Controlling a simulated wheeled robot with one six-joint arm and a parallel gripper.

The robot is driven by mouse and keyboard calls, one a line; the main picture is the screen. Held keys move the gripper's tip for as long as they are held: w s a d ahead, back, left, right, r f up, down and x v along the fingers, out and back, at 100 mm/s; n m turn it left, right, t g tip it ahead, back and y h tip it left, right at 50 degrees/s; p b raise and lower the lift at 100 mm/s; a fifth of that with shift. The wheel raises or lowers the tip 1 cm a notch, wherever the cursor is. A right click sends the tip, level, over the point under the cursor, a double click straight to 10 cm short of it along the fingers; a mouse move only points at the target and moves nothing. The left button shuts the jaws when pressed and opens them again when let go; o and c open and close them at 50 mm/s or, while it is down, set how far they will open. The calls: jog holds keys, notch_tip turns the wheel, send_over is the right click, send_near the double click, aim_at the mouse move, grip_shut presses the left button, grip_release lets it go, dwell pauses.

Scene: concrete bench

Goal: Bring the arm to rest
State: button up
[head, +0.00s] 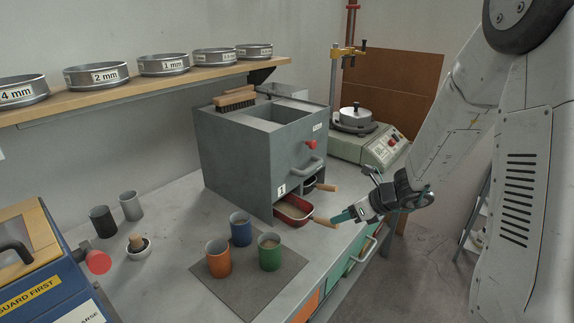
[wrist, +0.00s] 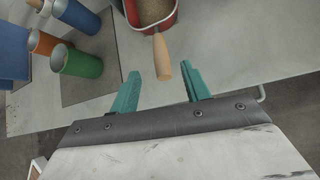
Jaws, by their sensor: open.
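My gripper (head: 343,216) has teal fingers and hangs at the bench's front edge, right of the red scoop. In the wrist view the fingers of my gripper (wrist: 158,88) are spread apart. In the head view the red scoop (head: 293,208) holds pale grains and sits at the lower opening of the grey box (head: 230,160). My arm (head: 452,130) reaches in from the right.
Orange (head: 218,260), blue (head: 240,231) and green (head: 269,254) cups stand on a dark mat (head: 245,299). A green machine (head: 372,140) stands behind. Open floor (head: 420,255) lies right of the bench.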

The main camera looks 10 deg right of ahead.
jog(key=s+a+r+n+g, duration=0.3)
jog(key=s+r+n, duration=0.1)
jog(key=s+n, duration=0.45)
jog(key=s+a+r+n+g, duration=0.4)
jog(key=s+n, duration=0.3)
jog(key=n, duration=0.3)
jog(key=s+d+r+n+t+h, duration=0.1)
jog(key=s+d+r+n+h, duration=0.1)
jog(key=s+r+n+h, duration=0.4)
jog(key=shift+s+d+r+n+t+h, duration=0.35)
jog(key=shift+s+r+n, duration=2.4)
jog(key=shift+s, duration=1.65)
